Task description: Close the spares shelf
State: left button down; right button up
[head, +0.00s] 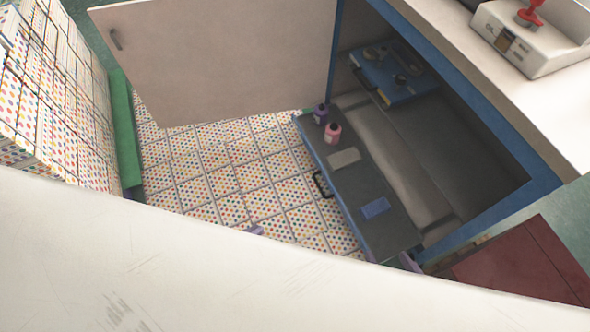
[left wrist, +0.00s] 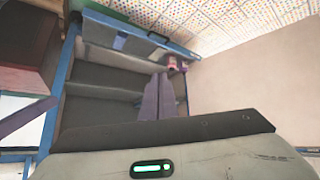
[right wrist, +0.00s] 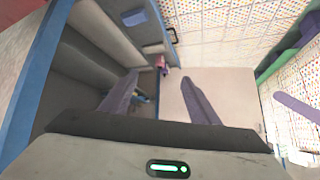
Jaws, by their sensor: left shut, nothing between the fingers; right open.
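A dark shelf (head: 368,205) with a blue front edge and black handle (head: 321,184) stands pulled out of the blue-framed cabinet. On it are a purple bottle (head: 321,114), a pink bottle (head: 333,133), a grey block (head: 344,157) and a blue block (head: 375,208). The pink bottle also shows in the right wrist view (right wrist: 160,63). My right gripper (right wrist: 160,76) is open and empty; a tip (head: 408,262) shows by the shelf's near end. Neither visibly touches the shelf.
The cabinet's beige door (head: 220,60) stands open. A blue tray (head: 395,75) with small items sits further back in the cabinet. A white machine (head: 530,45) stands on the counter. A dark red surface (head: 525,260) is at the right. Dotted tile floor (head: 225,185) lies clear before the shelf.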

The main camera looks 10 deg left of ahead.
aim_at(353, 187)
jog(key=z, duration=1.05)
jog(key=k, duration=0.6)
jog(key=u, duration=0.6)
jog(key=i, duration=0.9)
